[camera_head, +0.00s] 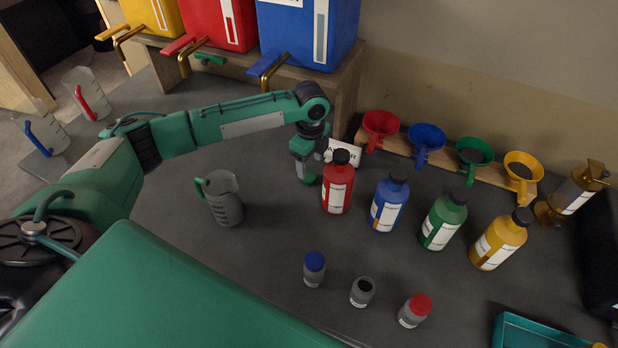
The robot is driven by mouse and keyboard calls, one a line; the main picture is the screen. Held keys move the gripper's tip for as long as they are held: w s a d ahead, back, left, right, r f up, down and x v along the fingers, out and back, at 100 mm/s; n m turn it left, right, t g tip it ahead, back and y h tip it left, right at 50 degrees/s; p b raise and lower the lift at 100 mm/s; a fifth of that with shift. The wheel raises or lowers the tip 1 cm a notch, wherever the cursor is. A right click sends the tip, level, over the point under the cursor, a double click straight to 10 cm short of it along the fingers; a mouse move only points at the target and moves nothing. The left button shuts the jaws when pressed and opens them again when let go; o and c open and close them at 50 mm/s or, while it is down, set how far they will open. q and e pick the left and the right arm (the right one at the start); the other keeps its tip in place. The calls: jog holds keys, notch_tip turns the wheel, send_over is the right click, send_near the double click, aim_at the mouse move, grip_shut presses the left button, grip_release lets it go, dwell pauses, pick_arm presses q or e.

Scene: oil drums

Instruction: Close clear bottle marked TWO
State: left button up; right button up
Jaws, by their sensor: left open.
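Three small clear bottles stand in a slanted row on the dark table. One has a blue cap (314,268), the middle one (362,291) has no cap and a dark open mouth, and one at right has a red cap (414,310). Their markings are too small to read, so I cannot tell which is TWO. My left gripper (308,178) is open and points down beside the left side of the red bottle (337,188), behind the clear bottles and apart from them. I see no loose cap. My right gripper is out of view.
Blue (387,207), green (441,223) and yellow (497,242) bottles with black caps stand right of the red one. Colored funnels (426,140) sit in a wooden rack behind. A green-handled pitcher (224,200) stands left. A teal tray (535,333) lies front right.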

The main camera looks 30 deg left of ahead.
aim_at(309, 177)
pick_arm(q)
notch_tip(309, 177, down, 5)
jog(key=shift+s+a+r+p, duration=0.1)
jog(key=shift+a+r+p, duration=0.1)
jog(key=shift+p, duration=0.95)
jog(key=shift+f, duration=0.35)
jog(key=shift+d, duration=0.1)
jog(key=c, duration=1)
